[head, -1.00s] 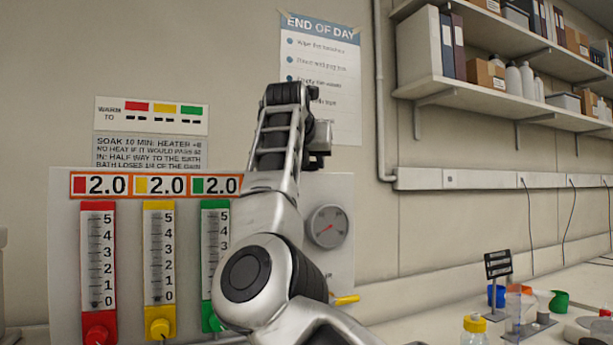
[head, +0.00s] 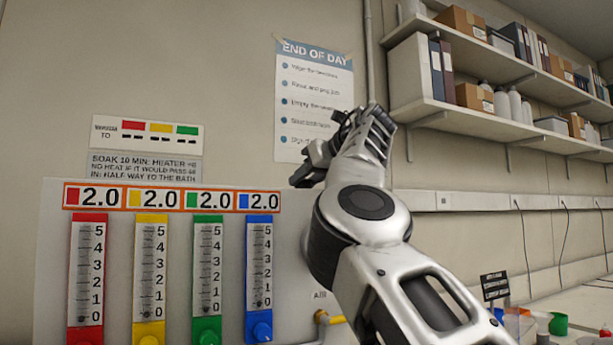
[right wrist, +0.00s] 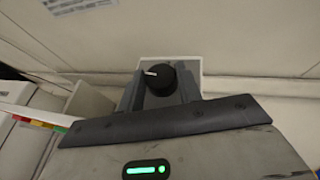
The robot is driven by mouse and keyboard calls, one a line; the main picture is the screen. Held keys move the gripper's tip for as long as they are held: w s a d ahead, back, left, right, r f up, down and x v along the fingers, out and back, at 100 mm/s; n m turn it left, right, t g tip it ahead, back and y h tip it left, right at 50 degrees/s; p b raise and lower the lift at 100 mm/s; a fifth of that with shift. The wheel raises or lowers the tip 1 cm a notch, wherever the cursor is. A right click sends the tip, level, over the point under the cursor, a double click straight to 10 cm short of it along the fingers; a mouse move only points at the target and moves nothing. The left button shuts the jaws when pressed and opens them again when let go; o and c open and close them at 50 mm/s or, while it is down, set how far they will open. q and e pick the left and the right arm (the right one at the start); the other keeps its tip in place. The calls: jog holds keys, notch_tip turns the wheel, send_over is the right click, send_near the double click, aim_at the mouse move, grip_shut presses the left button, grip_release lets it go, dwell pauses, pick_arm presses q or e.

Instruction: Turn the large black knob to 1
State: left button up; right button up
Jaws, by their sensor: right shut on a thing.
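The large black knob (right wrist: 160,77) shows in the right wrist view, in front of a pale square plate on a light surface. Its white pointer mark points left. My right gripper (right wrist: 160,88) has its grey fingers on both sides of the knob and is shut on it. In the head view I make out only dark parts of the right gripper (head: 315,165), at the end of the raised arm; no knob is visible there. The scale marks around the knob are not readable. My left gripper is not in view.
A wall panel (head: 52,260) carries red, yellow, green and blue level columns, each with a 2.0 display above. A poster (head: 305,95) hangs behind the arm. Shelves (head: 500,110) with binders and bottles are at right. Coloured cups (head: 558,323) stand on the bench at lower right.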

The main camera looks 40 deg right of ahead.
jog(key=shift+d+n+y, duration=0.1)
jog(key=shift+n+y, duration=0.5)
jog(key=shift+y, duration=0.1)
jog(key=shift+p, duration=0.3)
jog(key=o, duration=1)
jog(key=v, duration=0.5)
jog(key=b+v, duration=0.1)
jog(key=v, duration=0.4)
jog(key=b+v, duration=0.1)
jog(key=v, duration=0.5)
jog(key=shift+d+r, duration=0.1)
jog(key=shift+d, duration=0.15)
